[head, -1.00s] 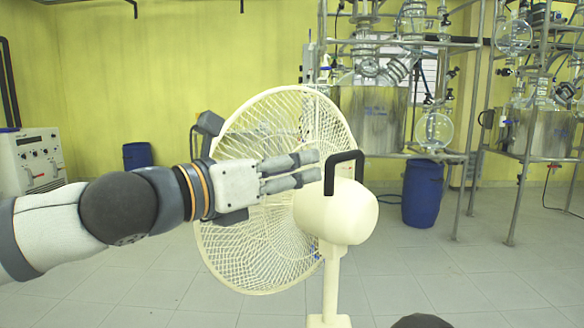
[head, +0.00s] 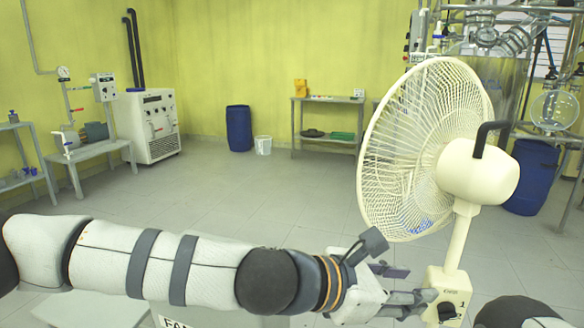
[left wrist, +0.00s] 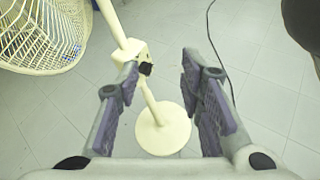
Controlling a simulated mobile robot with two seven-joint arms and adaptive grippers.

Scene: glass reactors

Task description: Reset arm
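My left gripper (head: 400,285) is low in the head view, beside the control box (head: 447,290) on the pole of a cream standing fan. The fan's grille (head: 420,150) faces away to the left, and its motor housing (head: 480,172) carries a black handle (head: 488,136). In the left wrist view, the gripper (left wrist: 160,70) has its fingers wide apart with nothing clamped. The control box (left wrist: 137,58) and round fan base (left wrist: 163,128) show beyond them. Whether a finger touches the box I cannot tell. My right gripper is not in view.
Glass reactor equipment (head: 490,50) and a blue barrel (head: 530,175) stand behind the fan at right. Another blue barrel (head: 239,128), a shelf table (head: 328,125) and a white machine (head: 150,125) line the back. The middle floor (head: 230,195) is clear.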

